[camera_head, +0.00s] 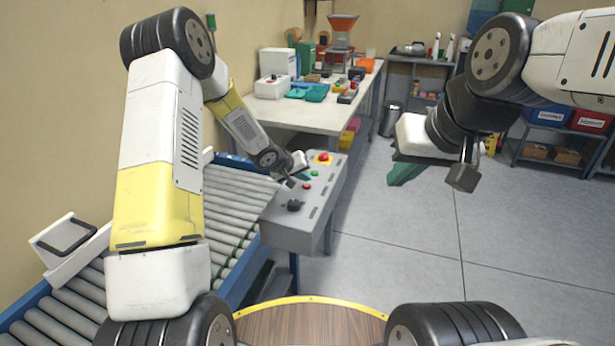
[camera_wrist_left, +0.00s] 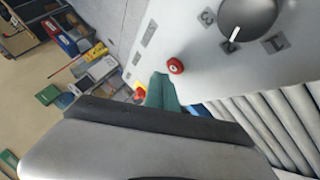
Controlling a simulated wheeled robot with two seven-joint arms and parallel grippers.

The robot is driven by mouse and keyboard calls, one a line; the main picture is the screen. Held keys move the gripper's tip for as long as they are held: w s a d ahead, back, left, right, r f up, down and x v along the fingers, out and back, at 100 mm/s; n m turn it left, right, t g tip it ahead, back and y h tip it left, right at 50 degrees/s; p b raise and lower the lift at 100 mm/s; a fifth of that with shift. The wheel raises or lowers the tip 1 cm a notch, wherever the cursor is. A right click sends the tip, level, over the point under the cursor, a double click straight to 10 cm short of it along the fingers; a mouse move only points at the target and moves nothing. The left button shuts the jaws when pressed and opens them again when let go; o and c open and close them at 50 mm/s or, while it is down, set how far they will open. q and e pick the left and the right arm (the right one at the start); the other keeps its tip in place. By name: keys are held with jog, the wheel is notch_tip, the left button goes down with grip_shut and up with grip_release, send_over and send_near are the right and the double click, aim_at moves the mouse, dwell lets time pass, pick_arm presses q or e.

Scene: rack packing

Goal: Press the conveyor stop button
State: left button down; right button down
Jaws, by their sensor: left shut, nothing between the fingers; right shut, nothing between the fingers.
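A grey control box (camera_head: 285,231) stands beside the roller conveyor (camera_head: 225,205). Its sloped face carries a red mushroom button on a yellow plate (camera_head: 323,158), a green button (camera_head: 314,173), a small red button (camera_head: 307,187) and a black knob (camera_head: 293,205). My left gripper (camera_head: 299,177) is shut and empty over the panel's left side. In the left wrist view its green fingers (camera_wrist_left: 163,91) point towards the panel beside the small red button (camera_wrist_left: 175,66), and look apart from it. The mushroom button (camera_wrist_left: 140,91) is partly hidden there. My right gripper (camera_head: 405,173) is shut and empty above open floor.
A white workbench (camera_head: 300,116) with green trays (camera_head: 317,92) and other items stands behind the panel. Shelves with bins (camera_head: 550,115) stand at the right. A wooden round table with a yellow rim (camera_head: 310,299) is in front. The grey floor between is clear.

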aim_at(305, 187)
dwell(0.6)
pick_arm(q)
jog(key=shift+f, duration=0.45)
jog(key=shift+f, duration=0.35)
dwell(0.7)
jog(key=shift+r, duration=0.8)
jog(key=shift+r, duration=2.5)
